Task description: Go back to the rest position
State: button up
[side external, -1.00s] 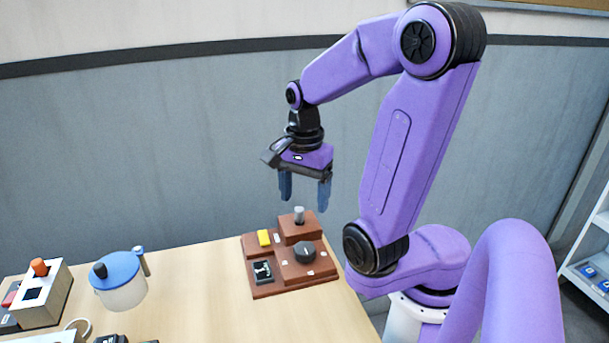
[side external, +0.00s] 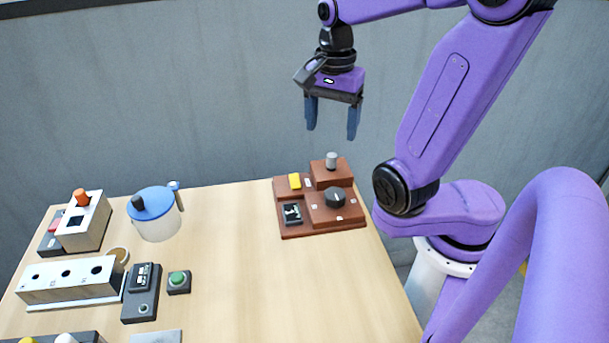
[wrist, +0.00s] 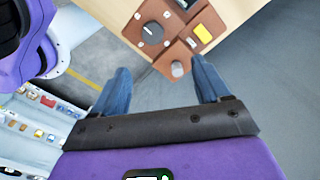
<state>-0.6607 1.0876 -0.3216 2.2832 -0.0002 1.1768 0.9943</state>
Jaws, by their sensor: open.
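My gripper (side external: 332,117) hangs in the air above the far right part of the table, fingers pointing down, open and empty. In the side view it is above the brown stepped panel (side external: 290,228), clearly apart from it. The panel carries a grey cylinder (side external: 331,160), a black knob (side external: 335,197), a yellow block (side external: 295,181) and a small dark module (side external: 292,213). In the wrist view both blue fingers of my gripper (wrist: 160,88) show spread apart with nothing between their tips, and the panel's grey cylinder (wrist: 177,69) lies below and beyond them.
On the table (side external: 240,270) stand a blue-lidded jug (side external: 158,222), a box with an orange knob (side external: 86,225), a white block with holes (side external: 70,282), a dark device (side external: 141,293) and a green button (side external: 178,281). The table's middle is clear. Shelves (wrist: 35,120) show in the wrist view.

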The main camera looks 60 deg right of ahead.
jog(key=w+a+f+n, duration=0.3)
jog(key=a+n, duration=0.1)
jog(key=n, duration=1.1)
jog(key=s+a+f+n, duration=0.1)
jog(key=s+f+n, duration=0.1)
jog(key=s+n, duration=1.1)
jog(key=shift+s+f+n, duration=0.4)
jog(key=shift+s, duration=0.5)
